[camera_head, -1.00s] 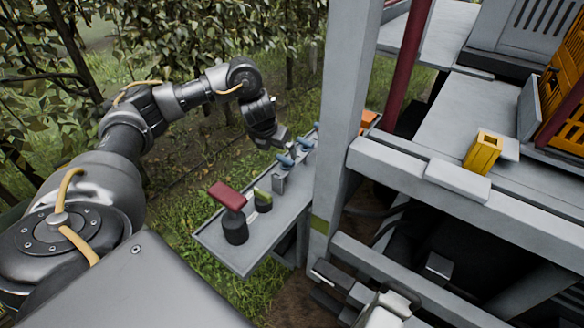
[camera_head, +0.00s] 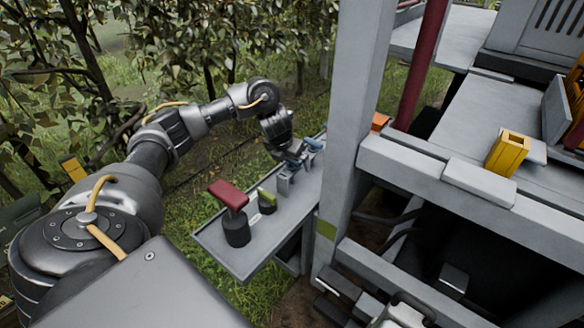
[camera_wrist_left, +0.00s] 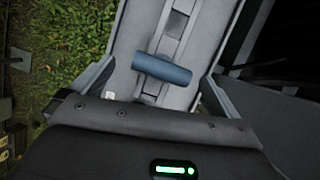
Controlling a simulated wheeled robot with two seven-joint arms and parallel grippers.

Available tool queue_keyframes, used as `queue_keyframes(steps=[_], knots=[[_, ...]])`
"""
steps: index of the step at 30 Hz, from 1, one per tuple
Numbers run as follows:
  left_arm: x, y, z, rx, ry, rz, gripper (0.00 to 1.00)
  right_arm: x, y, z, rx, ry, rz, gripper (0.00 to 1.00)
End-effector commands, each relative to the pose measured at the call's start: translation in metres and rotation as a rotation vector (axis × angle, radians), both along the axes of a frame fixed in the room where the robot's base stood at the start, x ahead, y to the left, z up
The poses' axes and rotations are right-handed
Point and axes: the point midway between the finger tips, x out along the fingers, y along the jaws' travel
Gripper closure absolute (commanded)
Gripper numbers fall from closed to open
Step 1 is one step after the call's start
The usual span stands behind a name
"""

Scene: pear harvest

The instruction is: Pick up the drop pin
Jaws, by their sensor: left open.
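The likely drop pin is a blue-handled piece (camera_head: 287,166) in a grey holder on the narrow shelf; the frames do not confirm its name. In the left wrist view its blue cylindrical handle (camera_wrist_left: 162,69) lies crosswise ahead of the jaws, over a grey strip. A second blue handle (camera_head: 315,145) stands farther back on the shelf. My left gripper (camera_head: 286,151) is just above the nearer blue handle. In the left wrist view its fingers (camera_wrist_left: 148,88) are spread, one on each side, with no clear contact. My right gripper does not show.
The grey shelf (camera_head: 244,262) also holds a red-topped black piece (camera_head: 236,228) and a green-topped piece (camera_head: 267,203) in front. A grey post (camera_head: 352,130) rises close on the right. A yellow holder (camera_head: 506,155) stands on the machine. Foliage lies behind.

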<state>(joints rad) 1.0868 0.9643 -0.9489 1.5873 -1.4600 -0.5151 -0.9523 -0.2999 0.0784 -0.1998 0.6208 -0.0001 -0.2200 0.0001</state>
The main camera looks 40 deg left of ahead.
Motion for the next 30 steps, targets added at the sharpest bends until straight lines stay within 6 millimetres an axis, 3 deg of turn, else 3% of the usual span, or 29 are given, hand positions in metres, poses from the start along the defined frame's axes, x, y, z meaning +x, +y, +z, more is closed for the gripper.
queue_keyframes(steps=[11, 20, 30], knots=[[0.019, 0.003, -0.042, -0.001, 0.004, 0.001, 0.00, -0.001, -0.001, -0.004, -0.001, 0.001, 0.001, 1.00], [0.022, 0.004, -0.046, 0.000, 0.000, 0.000, 0.00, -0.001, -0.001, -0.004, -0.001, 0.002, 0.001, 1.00], [0.022, 0.004, -0.046, 0.000, 0.000, 0.000, 0.43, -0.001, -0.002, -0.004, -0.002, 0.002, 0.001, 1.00]])
